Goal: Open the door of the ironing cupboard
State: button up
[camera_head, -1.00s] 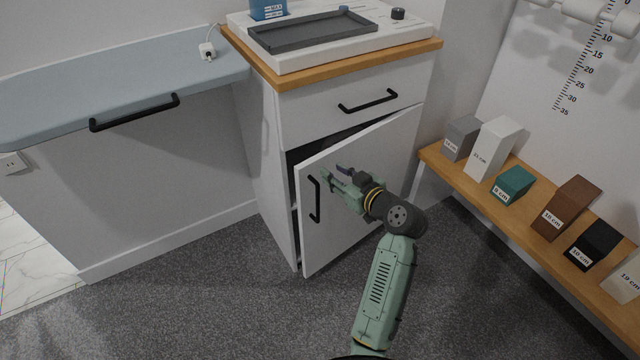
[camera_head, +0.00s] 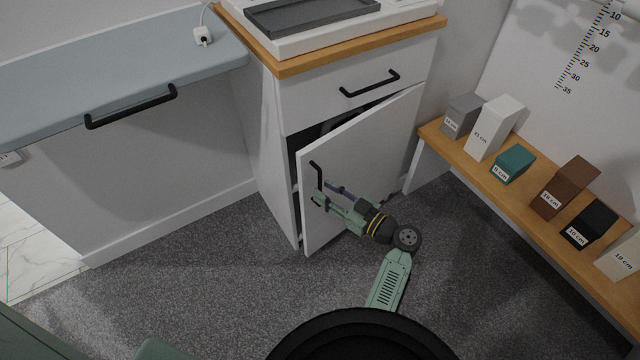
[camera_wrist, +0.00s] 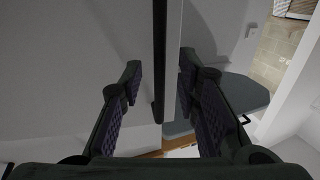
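The white cupboard door (camera_head: 365,150) under the drawer stands ajar, with a dark gap along its top and left side. Its black vertical handle (camera_head: 317,174) is near the door's left edge; its lower part is hidden by my gripper (camera_head: 325,194). In the wrist view the handle (camera_wrist: 159,60) runs as a dark bar between the two spread fingers of my gripper (camera_wrist: 160,85), with space on both sides. The fingers have purple pads and are open, not clamped on the handle.
A drawer with a black handle (camera_head: 370,83) sits above the door. A grey-blue ironing board (camera_head: 110,75) is at the left. A wooden bench (camera_head: 480,165) with several labelled blocks stands at the right. Carpet is clear in front of the cupboard.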

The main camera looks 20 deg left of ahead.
jog(key=shift+x, duration=1.4)
jog(key=shift+c, duration=0.4)
grip_shut()
